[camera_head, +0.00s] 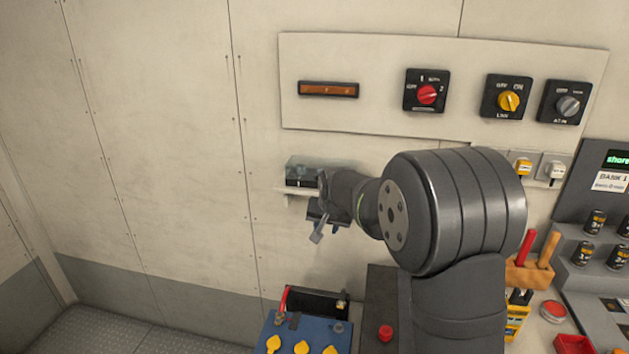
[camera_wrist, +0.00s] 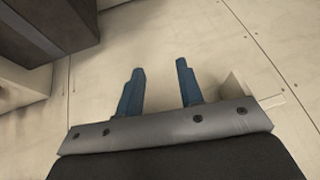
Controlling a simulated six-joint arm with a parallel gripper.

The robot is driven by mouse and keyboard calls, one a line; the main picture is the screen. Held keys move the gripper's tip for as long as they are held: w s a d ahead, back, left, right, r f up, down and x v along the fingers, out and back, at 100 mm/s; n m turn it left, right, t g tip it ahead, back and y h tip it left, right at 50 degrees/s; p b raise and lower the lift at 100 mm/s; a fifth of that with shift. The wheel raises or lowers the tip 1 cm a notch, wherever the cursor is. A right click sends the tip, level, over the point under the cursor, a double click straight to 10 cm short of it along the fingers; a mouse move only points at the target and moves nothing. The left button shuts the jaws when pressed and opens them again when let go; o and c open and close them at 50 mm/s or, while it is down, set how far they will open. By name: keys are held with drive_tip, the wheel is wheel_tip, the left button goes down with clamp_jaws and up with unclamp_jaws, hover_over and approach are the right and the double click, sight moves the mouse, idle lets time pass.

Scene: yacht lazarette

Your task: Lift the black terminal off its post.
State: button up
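My gripper (camera_head: 324,233) is in front of the wall, above and apart from the blue battery (camera_head: 316,335). In the wrist view its two blue fingers (camera_wrist: 160,85) stand apart with nothing between them. The battery shows at the bottom of the head view, with yellow caps (camera_head: 301,347) on its top and its near part cut off by the frame. A red piece (camera_head: 283,298) stands at its back left. A small dark piece (camera_head: 342,298) is near its back right corner; I cannot tell for sure whether this is the black terminal. The wrist view shows no battery.
A small clear-topped box (camera_head: 302,175) sits on a wall shelf close behind my gripper. A panel with a red switch (camera_head: 427,94) and yellow switch (camera_head: 509,101) is above. Tools (camera_head: 535,255) stand at the right. The wall and floor at left are clear.

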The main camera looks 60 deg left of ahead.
drive_tip(key=a+r+t+y, duration=0.1)
drive_tip(key=a+r+y, duration=0.4)
drive_tip(key=r, duration=0.6)
drive_tip(key=shift+s+r+n+t, duration=0.25)
drive_tip(key=shift+r+n+t, duration=0.05)
drive_tip(key=shift+r, duration=0.05)
